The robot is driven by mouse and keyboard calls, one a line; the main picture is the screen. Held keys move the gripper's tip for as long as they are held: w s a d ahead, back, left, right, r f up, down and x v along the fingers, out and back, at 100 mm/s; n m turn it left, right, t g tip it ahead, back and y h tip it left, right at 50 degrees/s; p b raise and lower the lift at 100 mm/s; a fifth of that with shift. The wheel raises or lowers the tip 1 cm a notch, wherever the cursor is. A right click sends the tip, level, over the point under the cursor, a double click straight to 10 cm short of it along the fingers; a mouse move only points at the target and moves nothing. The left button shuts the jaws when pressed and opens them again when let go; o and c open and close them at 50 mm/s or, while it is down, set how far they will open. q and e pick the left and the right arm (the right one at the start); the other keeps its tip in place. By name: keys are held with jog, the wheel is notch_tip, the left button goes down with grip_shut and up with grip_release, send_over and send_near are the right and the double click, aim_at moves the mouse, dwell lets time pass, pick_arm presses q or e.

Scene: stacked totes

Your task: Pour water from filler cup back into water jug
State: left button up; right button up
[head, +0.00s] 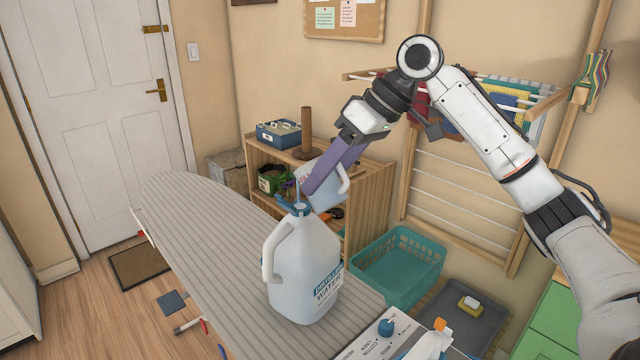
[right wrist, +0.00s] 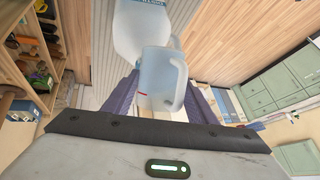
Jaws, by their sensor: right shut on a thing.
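The water jug (head: 303,275) is a large translucent pale blue jug with a handle on its left and a "distilled water" label. It stands upright on the striped ironing board; part of it shows in the right wrist view (right wrist: 143,28). My right gripper (head: 313,190), with purple fingers, is shut on the filler cup (head: 331,187), a small translucent cup with a handle. The cup is tilted at the jug's mouth, with its lip close to the opening. The cup also shows between the fingers in the right wrist view (right wrist: 157,80).
The ironing board (head: 195,222) has bare room left of the jug. A teal basket (head: 392,268), a grey tray (head: 455,322) and a wooden shelf (head: 375,190) lie beyond.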

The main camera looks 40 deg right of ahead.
jog(key=shift+w+g, duration=0.1)
jog(key=shift+g, duration=0.2)
dwell(1.0)
jog(key=shift+g, duration=0.3)
jog(key=shift+w+m+g+h, duration=0.3)
jog(key=shift+g, duration=0.6)
dwell(1.1)
jog(key=shift+w+a+f+m+g, duration=0.15)
jog(key=shift+w+f+g, duration=0.15)
jog(key=shift+g, duration=0.45)
jog(key=shift+w+d+f+m+g, duration=0.15)
jog(key=shift+w+g, duration=0.1)
jog(key=shift+g, duration=0.5)
dwell(2.2)
jog(key=shift+w+a+r+g, duration=0.15)
jog(key=shift+w+r+g, duration=0.05)
jog(key=shift+g, duration=0.1)
dwell(0.4)
